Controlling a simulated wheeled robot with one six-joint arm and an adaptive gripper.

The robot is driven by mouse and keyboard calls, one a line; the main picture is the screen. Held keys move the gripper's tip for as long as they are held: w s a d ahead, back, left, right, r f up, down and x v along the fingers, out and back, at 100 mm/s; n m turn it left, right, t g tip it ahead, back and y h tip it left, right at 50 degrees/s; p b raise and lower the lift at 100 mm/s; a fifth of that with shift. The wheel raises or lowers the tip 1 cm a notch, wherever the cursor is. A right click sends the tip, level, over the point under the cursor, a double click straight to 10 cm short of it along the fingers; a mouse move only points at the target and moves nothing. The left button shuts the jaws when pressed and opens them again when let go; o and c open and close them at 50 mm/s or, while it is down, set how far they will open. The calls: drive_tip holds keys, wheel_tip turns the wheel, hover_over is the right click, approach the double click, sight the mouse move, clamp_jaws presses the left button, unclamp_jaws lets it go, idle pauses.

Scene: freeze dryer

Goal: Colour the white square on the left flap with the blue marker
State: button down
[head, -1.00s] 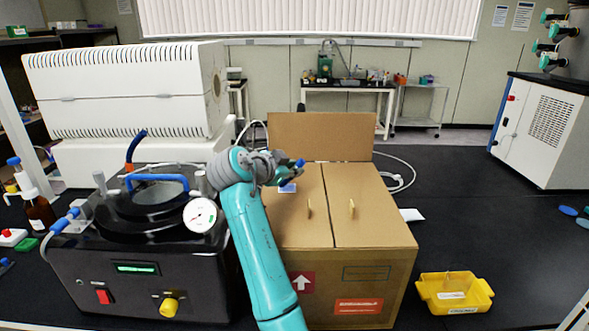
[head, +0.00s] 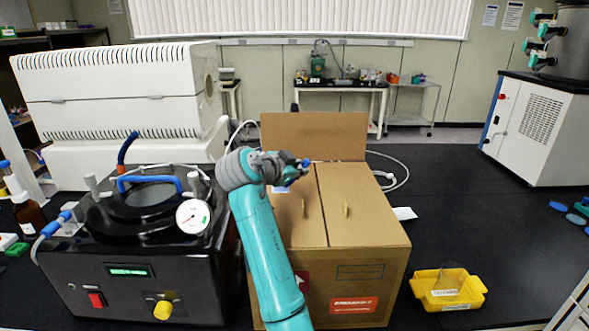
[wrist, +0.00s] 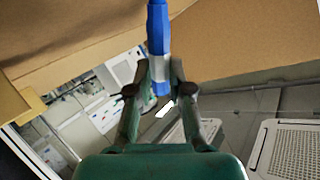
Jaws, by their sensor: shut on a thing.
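The cardboard box (head: 385,232) stands on the black bench with its two top flaps closed. The left flap (head: 302,226) lies flat, partly behind my arm. The square (head: 279,189) is a small pale patch with a bluish tint near the left flap's back; my gripper and arm partly cover it. My gripper (head: 294,167) is over the back of the left flap, shut on the blue marker. In the wrist view the blue marker (wrist: 158,38) sits between my fingertips (wrist: 160,75), with its far end cut off by the picture edge. I cannot tell whether its tip touches the cardboard.
A tall back flap (head: 314,136) stands upright behind my gripper. The right flap (head: 362,205) is flat, and both flaps have small tabs. A black machine with a gauge (head: 193,217) stands close on the left. A yellow tray (head: 448,290) is at the right, with clear bench behind it.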

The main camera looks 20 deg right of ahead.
drive_tip(key=shift+w+a, duration=0.25)
drive_tip(key=shift+a, duration=0.5)
drive_tip(key=shift+w+a, duration=0.25)
drive_tip(key=shift+a, duration=0.5)
wheel_tip(320, 180, up, 7)
idle(0.8)
idle(0.5)
